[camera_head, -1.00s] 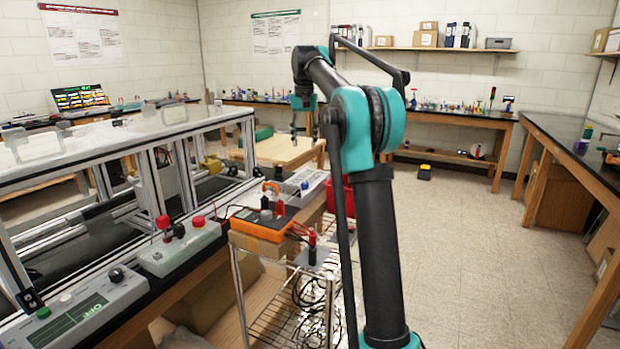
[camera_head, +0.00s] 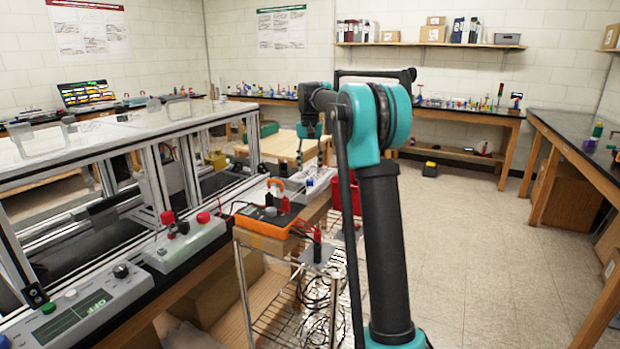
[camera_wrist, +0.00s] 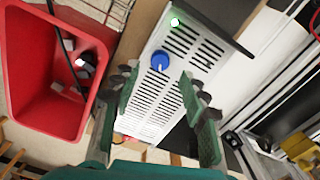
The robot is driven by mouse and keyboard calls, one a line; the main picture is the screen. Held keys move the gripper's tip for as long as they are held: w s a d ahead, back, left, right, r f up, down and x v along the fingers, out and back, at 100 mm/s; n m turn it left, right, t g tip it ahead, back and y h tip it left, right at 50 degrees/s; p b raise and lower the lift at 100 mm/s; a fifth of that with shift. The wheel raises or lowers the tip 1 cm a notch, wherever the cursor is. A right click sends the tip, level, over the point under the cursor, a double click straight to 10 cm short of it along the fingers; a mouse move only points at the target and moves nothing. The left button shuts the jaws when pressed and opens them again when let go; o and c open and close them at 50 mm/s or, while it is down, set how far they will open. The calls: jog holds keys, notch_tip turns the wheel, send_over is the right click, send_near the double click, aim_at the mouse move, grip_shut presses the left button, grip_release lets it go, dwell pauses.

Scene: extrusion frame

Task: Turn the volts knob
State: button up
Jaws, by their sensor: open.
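A blue round knob with a white pointer line (camera_wrist: 160,61) sits on a white slotted power supply box (camera_wrist: 196,55). No label on it can be read. The box also shows in the head view (camera_head: 316,184) at the bench edge. A lit green button (camera_wrist: 175,22) is farther along its top. My gripper (camera_wrist: 157,80) is open and empty, its green fingers spread over the box. In the wrist view the knob lies between and slightly beyond the fingertips, with no clear contact. In the head view my gripper (camera_head: 312,160) hangs low over the box.
A red bin (camera_wrist: 22,75) stands beside the box. An orange meter (camera_head: 262,226) with cables sits nearby. The aluminium extrusion frame (camera_head: 190,122) and a control panel reading OFF (camera_head: 90,305) are on the left. The floor (camera_head: 480,240) at right is clear.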

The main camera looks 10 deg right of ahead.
aim_at(310, 180)
jog(key=shift+f, duration=2.4)
grip_shut()
